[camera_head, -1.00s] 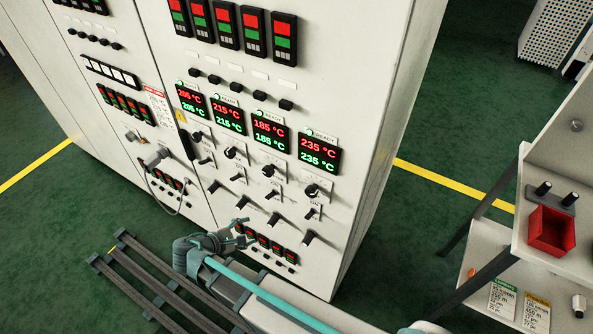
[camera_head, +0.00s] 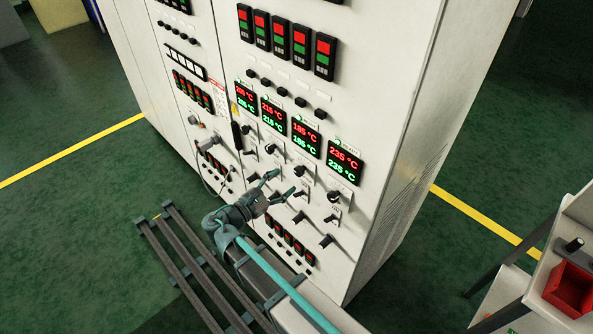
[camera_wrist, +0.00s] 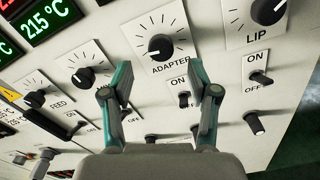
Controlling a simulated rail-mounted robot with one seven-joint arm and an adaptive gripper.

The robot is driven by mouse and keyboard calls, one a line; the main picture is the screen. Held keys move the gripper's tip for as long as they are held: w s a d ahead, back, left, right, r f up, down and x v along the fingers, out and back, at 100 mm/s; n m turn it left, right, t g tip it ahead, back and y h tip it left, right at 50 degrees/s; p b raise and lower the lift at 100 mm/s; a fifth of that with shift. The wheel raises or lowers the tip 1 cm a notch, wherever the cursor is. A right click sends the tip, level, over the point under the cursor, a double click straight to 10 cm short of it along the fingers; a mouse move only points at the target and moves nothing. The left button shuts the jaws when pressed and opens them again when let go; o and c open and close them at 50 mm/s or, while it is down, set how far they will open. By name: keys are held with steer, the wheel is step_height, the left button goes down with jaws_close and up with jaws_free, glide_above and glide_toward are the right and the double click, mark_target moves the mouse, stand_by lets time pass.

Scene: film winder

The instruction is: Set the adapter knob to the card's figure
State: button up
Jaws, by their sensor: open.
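The adapter knob (camera_wrist: 160,45) is black, on a white plate with a ring of scale ticks and the word ADAPTER, near the top centre of the wrist view. Its pale mark seems to point to the lower left. In the head view the knob (camera_head: 303,169) sits below the 185 °C display (camera_head: 305,137). My gripper (camera_wrist: 160,82) is open and empty, its two teal fingers apart, below the knob in the picture and not visibly touching it. A white card with a red heading (camera_head: 219,98) hangs on the cabinet; its text is too small to read.
The LIP knob (camera_wrist: 268,10) is to the right and another dial knob (camera_wrist: 83,77) to the left. Small ON/OFF switches (camera_wrist: 184,99) and lever handles (camera_wrist: 254,122) stick out below. A dark rail rack (camera_head: 195,270) stands on the floor at left; a red bin (camera_head: 572,290) is at right.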

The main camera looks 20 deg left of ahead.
mark_target(297, 173)
steer(key=shift+p+x, duration=0.85)
steer(key=shift+x, duration=2.2)
jaws_close()
steer(key=shift+f+b, duration=0.1)
steer(key=shift+b, duration=0.25)
